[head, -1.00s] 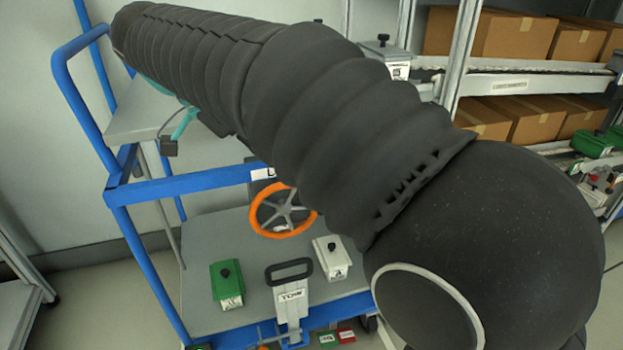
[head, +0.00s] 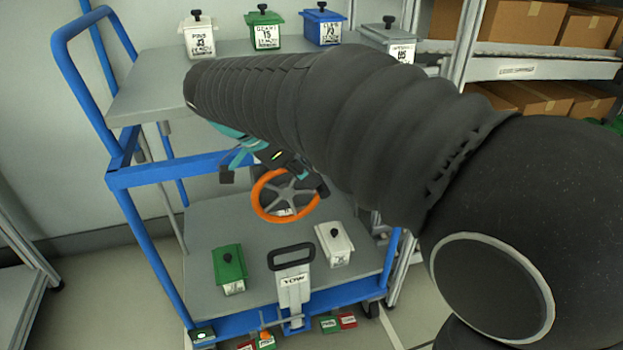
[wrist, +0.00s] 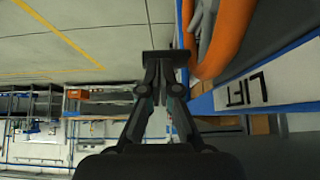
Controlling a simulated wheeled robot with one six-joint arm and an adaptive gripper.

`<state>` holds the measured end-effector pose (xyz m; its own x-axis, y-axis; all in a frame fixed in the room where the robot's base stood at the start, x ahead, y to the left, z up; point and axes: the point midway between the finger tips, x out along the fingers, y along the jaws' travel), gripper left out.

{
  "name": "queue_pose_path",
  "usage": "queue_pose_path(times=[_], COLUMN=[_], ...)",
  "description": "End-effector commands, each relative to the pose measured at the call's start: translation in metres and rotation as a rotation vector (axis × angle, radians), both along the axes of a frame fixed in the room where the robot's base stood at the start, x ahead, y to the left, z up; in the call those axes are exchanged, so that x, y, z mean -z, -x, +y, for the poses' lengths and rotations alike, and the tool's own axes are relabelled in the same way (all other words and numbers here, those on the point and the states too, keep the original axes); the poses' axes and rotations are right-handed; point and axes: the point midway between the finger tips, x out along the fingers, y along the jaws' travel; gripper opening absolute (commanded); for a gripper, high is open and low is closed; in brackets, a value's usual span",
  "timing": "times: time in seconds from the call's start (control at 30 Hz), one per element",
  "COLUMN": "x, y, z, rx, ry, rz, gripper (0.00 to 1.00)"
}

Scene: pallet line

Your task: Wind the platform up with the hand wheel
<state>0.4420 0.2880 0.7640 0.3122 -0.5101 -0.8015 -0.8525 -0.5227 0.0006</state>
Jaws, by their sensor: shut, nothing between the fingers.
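The hand wheel (head: 258,204) is an orange ring with grey spokes, at the back of the blue trolley's grey lower deck (head: 252,260). It also shows in the wrist view (wrist: 240,28), cut off by the top edge. My gripper (wrist: 163,62) is shut and empty, its fingertips just left of the orange rim in that view. I cannot tell whether they touch it. In the head view my arm partly hides the gripper and the wheel's upper side. A grey upper platform (head: 150,85) stands above. A LIFT label (wrist: 248,92) is on the blue bar beside the wheel.
Lidded boxes stand on the upper platform, including a green one (head: 264,30) and a blue one (head: 322,27). Cartons (head: 520,35) fill the rack at right.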

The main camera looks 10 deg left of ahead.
Motion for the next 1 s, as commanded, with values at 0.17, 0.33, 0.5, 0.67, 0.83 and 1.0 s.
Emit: queue_pose_path(times=[0.17, 0.33, 0.5, 0.67, 0.83, 1.0], x=[0.008, 0.0096, 0.0099, 0.0101, 0.0103, 0.0106], y=[-0.003, -0.0032, -0.0031, -0.0028, -0.0023, -0.0013], z=[-0.0053, -0.0059, -0.0057, -0.0054, -0.0045, -0.0031], rx=[0.0, 0.001, 0.0, 0.0, -0.003, -0.007], ry=[0.0, 0.0, 0.0, 0.0, -0.003, -0.01], rz=[0.0, 0.001, 0.002, 0.003, 0.006, 0.009], gripper=[0.0, 0.0, 0.0, 0.0, 0.0, 0.0])
